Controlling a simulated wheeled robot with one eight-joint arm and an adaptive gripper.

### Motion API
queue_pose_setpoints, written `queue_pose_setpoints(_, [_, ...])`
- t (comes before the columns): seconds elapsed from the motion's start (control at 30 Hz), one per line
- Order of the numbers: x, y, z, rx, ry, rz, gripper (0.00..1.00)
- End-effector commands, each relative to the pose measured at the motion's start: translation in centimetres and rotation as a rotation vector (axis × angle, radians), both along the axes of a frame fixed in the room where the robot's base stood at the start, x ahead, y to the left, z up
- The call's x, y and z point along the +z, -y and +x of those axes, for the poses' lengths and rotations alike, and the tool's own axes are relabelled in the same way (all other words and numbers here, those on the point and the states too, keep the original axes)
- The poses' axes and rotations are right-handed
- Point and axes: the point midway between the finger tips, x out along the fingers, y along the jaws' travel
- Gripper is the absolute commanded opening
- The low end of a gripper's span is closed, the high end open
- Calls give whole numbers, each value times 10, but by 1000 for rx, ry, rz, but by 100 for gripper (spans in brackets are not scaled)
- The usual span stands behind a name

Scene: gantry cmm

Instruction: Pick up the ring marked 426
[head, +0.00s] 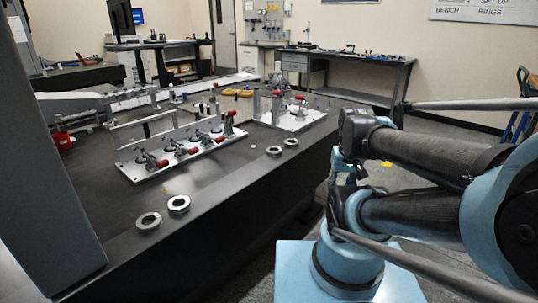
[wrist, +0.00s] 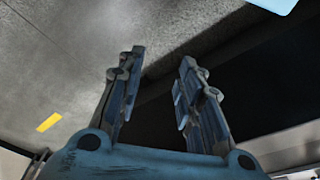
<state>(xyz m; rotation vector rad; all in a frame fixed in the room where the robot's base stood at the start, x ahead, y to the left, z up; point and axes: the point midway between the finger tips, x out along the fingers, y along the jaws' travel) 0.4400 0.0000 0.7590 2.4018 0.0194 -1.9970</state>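Several metal rings lie on the dark bench top in the head view. Two sit near the front edge, a left ring (head: 148,220) and a ring just right of it (head: 179,205). Two smaller-looking ones lie farther along the edge, one ring (head: 274,151) and another ring (head: 291,142). No number can be read on any, so I cannot tell which is 426. My gripper (wrist: 162,57) is open and empty in the wrist view, its two fingers apart over the floor. No ring shows in that view. In the head view my arm is at the right, off the bench.
The dark bench (head: 225,189) carries a white fixture plate with red-handled clamps (head: 184,152) and a second clamp fixture (head: 290,117). A grey column (head: 45,140) stands at the left. The floor beside the bench has a yellow mark (wrist: 49,122). The bench's front strip between the ring pairs is mostly clear.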

Motion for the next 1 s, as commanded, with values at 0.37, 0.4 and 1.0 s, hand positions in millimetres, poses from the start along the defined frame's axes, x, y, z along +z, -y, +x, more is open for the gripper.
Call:
queue_pose_setpoints(0.37, [15, -3, 0, 44, 6, -5, 81])
queue_pose_setpoints(0.4, [21, -4, 5, 67, 3, -8, 81])
queue_pose_setpoints(1.0, [127, -64, 136, 661, -71, -75, 81])
